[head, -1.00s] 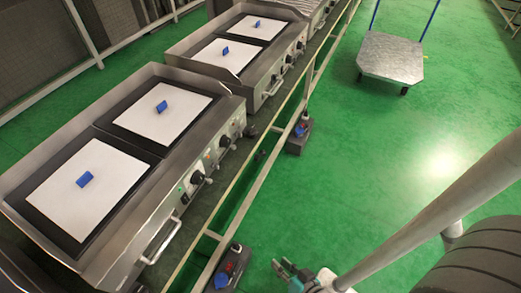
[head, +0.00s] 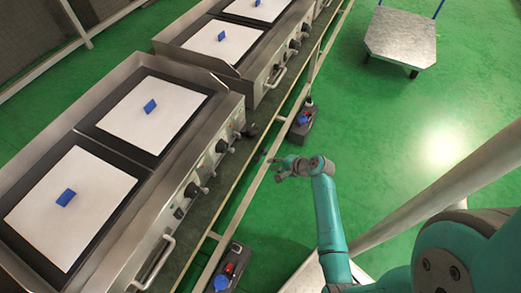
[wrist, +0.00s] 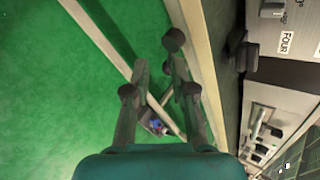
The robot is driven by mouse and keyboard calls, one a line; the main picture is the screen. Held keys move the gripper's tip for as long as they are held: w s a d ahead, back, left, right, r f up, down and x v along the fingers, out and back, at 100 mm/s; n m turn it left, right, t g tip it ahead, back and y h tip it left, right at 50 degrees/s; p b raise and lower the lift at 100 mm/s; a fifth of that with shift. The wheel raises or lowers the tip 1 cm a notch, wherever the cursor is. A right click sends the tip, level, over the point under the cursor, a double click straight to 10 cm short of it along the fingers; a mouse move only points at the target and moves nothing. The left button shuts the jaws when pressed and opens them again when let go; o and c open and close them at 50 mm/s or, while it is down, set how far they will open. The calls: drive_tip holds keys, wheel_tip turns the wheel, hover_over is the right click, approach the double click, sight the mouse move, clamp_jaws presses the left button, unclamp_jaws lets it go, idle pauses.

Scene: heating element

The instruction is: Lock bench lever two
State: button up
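My gripper (head: 277,169) is open and empty beyond the front rail of the bench in the head view. In the wrist view its dark fingertips (wrist: 157,54) are apart, with green floor and a pale rail behind them. A black lever-like part (wrist: 240,55) sits on the bench front to the right of the fingers, near a "FOUR" label (wrist: 286,43). It seems to be the dark part at the near bench's corner (head: 250,130) in the head view. No label reading two is legible, so I cannot tell which part is lever two.
Steel benches (head: 222,108) with white plates, blue blocks, knobs and handles (head: 154,262) line the left. A rail (head: 262,170) runs along their fronts. Boxes with red and blue parts (head: 228,268) stand along it. A flat trolley (head: 401,38) is at upper right; green floor between is clear.

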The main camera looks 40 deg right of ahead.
sight(260, 157)
drive_tip(key=w+f, duration=0.2)
drive_tip(key=w, duration=0.1)
drive_tip(key=w+f, duration=0.2)
drive_tip(key=w, duration=0.1)
drive_tip(key=w+f, duration=0.2)
drive_tip(key=w, duration=0.1)
drive_tip(key=shift+w+d, duration=0.2)
drive_tip(key=shift+d, duration=0.15)
clamp_jaws()
